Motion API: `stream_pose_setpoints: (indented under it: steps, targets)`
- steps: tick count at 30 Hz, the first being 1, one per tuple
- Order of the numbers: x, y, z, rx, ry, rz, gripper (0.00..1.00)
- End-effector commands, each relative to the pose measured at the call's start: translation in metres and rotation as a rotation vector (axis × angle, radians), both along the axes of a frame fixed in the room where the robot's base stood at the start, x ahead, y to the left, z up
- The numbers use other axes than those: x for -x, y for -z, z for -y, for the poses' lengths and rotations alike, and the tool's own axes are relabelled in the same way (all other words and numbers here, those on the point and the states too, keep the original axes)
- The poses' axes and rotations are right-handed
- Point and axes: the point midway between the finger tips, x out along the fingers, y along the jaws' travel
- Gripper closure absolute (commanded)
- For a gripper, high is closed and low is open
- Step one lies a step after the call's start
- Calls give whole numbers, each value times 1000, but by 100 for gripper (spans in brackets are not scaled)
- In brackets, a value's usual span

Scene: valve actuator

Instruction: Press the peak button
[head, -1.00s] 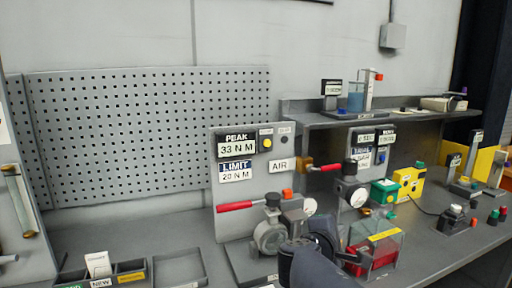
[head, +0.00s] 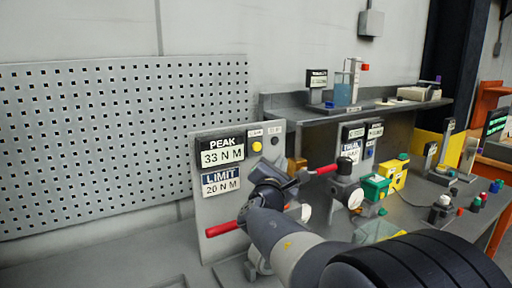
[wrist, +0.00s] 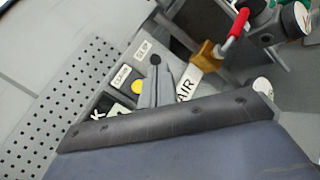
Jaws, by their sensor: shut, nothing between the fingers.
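A grey upright panel (head: 212,212) carries a PEAK display (head: 222,153) reading 33 N M, with a LIMIT display (head: 221,183) reading 20 N M below it. A small yellow button (head: 257,146) sits right of the PEAK display under a small label. The yellow button also shows in the wrist view (wrist: 137,86), just left of my gripper's fingers (wrist: 158,78). In the head view my gripper (head: 264,174) is in front of the panel, below the button. The fingers are shut and empty. Contact with the panel cannot be told.
A red-handled lever (head: 222,229) sticks out low at the panel's left. Another red handle (head: 324,169) and a gauge (head: 355,199) stand to the right. A shelf (head: 290,114) is behind. A perforated board (head: 120,145) fills the left.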

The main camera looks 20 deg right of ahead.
Motion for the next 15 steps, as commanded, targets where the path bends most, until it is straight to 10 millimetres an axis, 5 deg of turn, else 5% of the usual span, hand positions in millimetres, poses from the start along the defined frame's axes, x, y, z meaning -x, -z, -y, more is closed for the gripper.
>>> stream_pose_setpoints:
  steps: [8,15]
  targets:
    - [-7,-1,-1,-2,0,-2,100]
    - [-36,-3,-7,-2,0,-3,100]
